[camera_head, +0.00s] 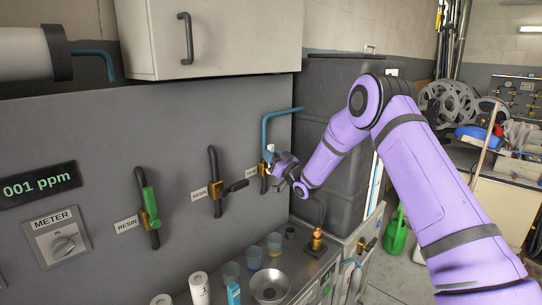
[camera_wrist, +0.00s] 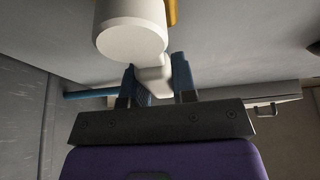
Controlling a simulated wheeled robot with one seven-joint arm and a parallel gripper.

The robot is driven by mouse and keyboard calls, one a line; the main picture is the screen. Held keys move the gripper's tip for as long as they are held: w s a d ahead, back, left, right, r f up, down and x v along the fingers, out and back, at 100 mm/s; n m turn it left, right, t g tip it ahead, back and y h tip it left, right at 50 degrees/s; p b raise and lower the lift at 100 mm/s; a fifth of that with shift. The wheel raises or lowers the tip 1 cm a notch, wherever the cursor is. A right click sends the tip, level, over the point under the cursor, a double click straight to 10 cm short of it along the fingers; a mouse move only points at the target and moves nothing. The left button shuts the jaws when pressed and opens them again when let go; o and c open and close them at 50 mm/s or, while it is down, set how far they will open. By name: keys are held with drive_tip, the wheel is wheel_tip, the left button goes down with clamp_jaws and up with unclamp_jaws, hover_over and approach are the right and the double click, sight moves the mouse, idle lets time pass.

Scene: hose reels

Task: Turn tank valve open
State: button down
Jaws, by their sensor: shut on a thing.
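The tank valve (camera_head: 263,171) is on the grey panel beside the dark tank, at the end of a blue pipe. Its white handle (camera_head: 269,153) shows at the top of the valve. In the wrist view the white handle (camera_wrist: 150,76) reaches between the blue fingers, below a round white hub (camera_wrist: 131,29). My gripper (camera_head: 277,166) is at this valve, and its fingers (camera_wrist: 158,80) are shut on the handle. The tank label is partly hidden by the valve and my gripper.
The dark tank (camera_head: 320,105) is close behind my arm. Cups and a metal funnel (camera_head: 269,285) stand on the counter below. A white cabinet (camera_head: 205,38) overhangs.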

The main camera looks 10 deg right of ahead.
drive_tip(key=c, duration=0.9)
unclamp_jaws()
drive_tip(key=shift+f, duration=0.1)
drive_tip(key=v, duration=1)
drive_tip(key=shift+s+d+f, duration=0.15)
drive_tip(key=shift+s+d, duration=0.1)
drive_tip(key=shift+s, duration=0.05)
drive_tip(key=s+d+r+m+g+h, duration=0.2)
drive_tip(key=s+r+h, duration=0.4)
drive_tip(key=r, duration=0.4)
drive_tip(key=s+d+r+m+g+h, duration=0.25)
drive_tip(key=s+r+h, duration=0.3)
drive_tip(key=r, duration=0.35)
drive_tip(key=s+m+g, duration=0.1)
drive_tip(key=s+g, duration=0.1)
drive_tip(key=s, duration=1.1)
drive_tip(key=s+d+m+g+h, duration=0.1)
drive_tip(key=s+g, duration=0.2)
drive_tip(key=s, duration=1)
drive_tip(key=s+d+m+g, duration=0.1)
drive_tip(key=s+g, duration=0.2)
drive_tip(key=s, duration=1)
drive_tip(key=shift+g+h, duration=0.25)
drive_tip(key=shift+h, duration=0.1)
